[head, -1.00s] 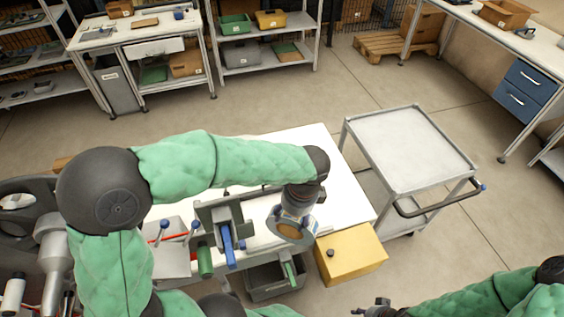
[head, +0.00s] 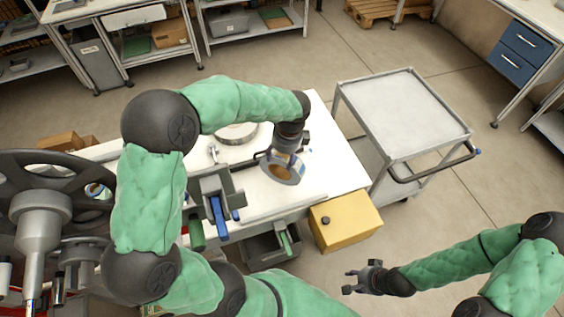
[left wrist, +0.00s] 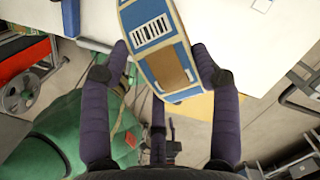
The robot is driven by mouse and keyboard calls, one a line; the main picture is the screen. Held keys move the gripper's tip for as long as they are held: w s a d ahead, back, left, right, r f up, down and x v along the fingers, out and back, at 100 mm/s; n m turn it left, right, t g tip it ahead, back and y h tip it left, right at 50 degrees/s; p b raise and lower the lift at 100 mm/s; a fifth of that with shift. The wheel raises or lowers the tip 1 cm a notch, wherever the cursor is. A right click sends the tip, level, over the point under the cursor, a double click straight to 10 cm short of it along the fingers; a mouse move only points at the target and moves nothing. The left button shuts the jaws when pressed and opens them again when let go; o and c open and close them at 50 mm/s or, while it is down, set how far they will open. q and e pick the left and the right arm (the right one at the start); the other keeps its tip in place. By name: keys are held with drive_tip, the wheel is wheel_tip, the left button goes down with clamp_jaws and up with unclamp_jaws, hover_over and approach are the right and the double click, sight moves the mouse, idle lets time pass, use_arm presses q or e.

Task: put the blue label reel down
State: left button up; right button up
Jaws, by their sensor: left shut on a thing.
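The blue label reel (head: 281,174) is a ring with a blue-grey face and a brown core. In the left wrist view its side shows a blue label with a barcode (left wrist: 153,32) and a tan core. My left gripper (head: 284,155) is shut on the reel and holds it over the right part of the white table (head: 334,167). In the left wrist view the purple fingers grip it from both sides. Whether the reel touches the table I cannot tell. My right gripper (head: 350,281) is empty, with its fingers apart, low at the right of the head view.
A round grey disc (head: 237,132) lies on the table behind my left arm. A grey fixture with a blue handle (head: 217,216) is at the table's front edge. A yellow box (head: 346,221) stands by the front right corner. A grey cart (head: 403,113) stands to the right.

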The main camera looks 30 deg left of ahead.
use_arm(q)
drive_tip(key=shift+w+a+f, duration=0.25)
drive_tip(key=shift+w+f, duration=0.15)
drive_tip(key=shift+f, duration=0.2)
drive_tip(key=shift+w+f+b, duration=0.15)
drive_tip(key=shift+f+b, duration=0.55)
drive_tip(key=shift+f, duration=0.9)
drive_tip(key=shift+f, duration=0.2)
drive_tip(key=o, duration=1.6)
drive_tip(key=shift+r, duration=0.1)
drive_tip(key=r+p, duration=0.1)
drive_tip(key=r, duration=0.3)
drive_tip(key=d+r+p, duration=0.1)
drive_tip(key=r, duration=0.7)
drive_tip(key=shift+d+p, duration=0.35)
drive_tip(key=shift+p, duration=0.05)
